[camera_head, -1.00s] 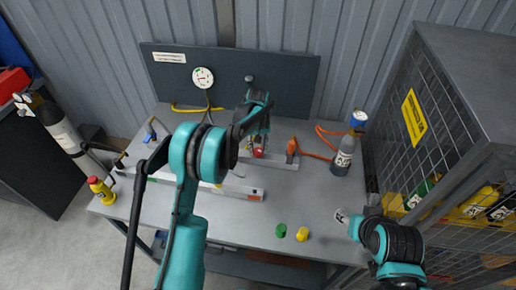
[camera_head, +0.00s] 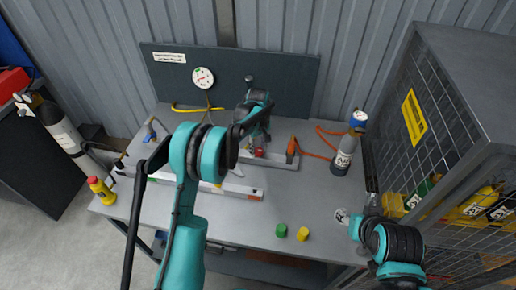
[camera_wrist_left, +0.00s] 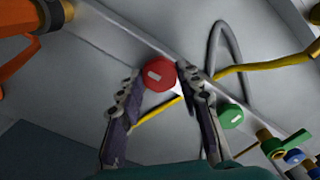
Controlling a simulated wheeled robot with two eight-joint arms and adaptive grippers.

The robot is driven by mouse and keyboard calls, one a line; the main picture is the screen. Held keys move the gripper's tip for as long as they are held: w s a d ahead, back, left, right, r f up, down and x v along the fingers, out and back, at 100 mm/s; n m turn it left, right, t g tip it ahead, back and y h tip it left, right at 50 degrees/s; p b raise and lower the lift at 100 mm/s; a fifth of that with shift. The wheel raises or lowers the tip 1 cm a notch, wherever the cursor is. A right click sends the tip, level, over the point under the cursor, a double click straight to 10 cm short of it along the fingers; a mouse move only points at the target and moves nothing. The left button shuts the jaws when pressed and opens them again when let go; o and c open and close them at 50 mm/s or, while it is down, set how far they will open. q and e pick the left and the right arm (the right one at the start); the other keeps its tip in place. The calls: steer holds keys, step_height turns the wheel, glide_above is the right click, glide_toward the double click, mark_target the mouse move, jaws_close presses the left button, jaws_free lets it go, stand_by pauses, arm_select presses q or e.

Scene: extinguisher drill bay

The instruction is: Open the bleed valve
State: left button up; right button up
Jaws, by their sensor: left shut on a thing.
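A round red knob (camera_wrist_left: 159,74) with a pale mark sits on a grey rail in the left wrist view, between the two fingers of my left gripper (camera_wrist_left: 160,92). The fingers are closed against its sides. In the head view my left gripper (camera_head: 258,146) reaches down to the rail at the back of the bench, and the red knob (camera_head: 259,153) shows just under it. My right gripper is at the bench's right edge by my right arm; its fingers cannot be made out clearly.
A green knob (camera_wrist_left: 230,116) and a green lever valve (camera_wrist_left: 290,145) are on the same rail. An orange-handled part (camera_head: 291,146) stands right of my left gripper, then a dark cylinder (camera_head: 344,155). A gauge (camera_head: 203,78) is behind. Green (camera_head: 281,230) and yellow (camera_head: 303,234) caps lie in front.

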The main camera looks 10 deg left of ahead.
mark_target(258, 150)
arm_select(q)
steer(key=o, duration=1.2)
steer(key=shift+c, duration=0.2)
step_height(258, 150, up, 12)
